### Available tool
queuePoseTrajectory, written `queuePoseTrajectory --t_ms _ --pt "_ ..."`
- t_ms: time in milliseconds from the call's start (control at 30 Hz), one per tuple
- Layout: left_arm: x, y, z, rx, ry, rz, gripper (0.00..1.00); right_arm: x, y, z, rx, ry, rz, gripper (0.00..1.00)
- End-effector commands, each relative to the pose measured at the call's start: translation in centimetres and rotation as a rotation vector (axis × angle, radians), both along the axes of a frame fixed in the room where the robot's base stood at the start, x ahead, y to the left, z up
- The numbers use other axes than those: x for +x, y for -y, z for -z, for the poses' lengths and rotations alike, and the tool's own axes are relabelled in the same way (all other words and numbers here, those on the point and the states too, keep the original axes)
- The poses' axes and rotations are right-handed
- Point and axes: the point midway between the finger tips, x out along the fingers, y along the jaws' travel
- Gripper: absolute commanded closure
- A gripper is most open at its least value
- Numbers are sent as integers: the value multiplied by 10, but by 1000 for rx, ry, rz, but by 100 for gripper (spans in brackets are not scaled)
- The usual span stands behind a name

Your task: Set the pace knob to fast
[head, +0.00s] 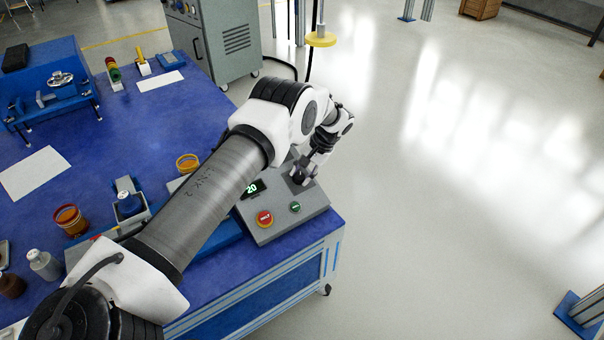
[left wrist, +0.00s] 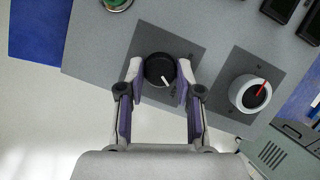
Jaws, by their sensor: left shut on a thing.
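The black pace knob (left wrist: 159,69) with a white pointer line sits on a dark square plate of the grey control box (head: 283,221). In the left wrist view the pointer aims down and slightly right. My left gripper (left wrist: 157,82) has its two fingers on either side of the knob, shut on it. In the head view my left gripper (head: 301,176) reaches down onto the far right part of the box and hides the knob. My right gripper is not in view.
The box carries a green lit display (head: 252,188) reading 20, a red button (head: 264,218) and a green button (head: 295,207). A white dial with a red pointer (left wrist: 250,94) is beside the knob. The blue table (head: 130,135) holds several parts; open floor is to the right.

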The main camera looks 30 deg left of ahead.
Motion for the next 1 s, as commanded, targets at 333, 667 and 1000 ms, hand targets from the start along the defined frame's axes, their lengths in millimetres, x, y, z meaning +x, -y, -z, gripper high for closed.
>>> queuePoseTrajectory --t_ms 333,667,1000 --pt "0 1 1 3 -9 21 100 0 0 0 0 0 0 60" --pt "0 1 1 3 -9 21 40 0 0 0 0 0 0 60" --pt "3 4 -9 3 -7 20 40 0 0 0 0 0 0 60"
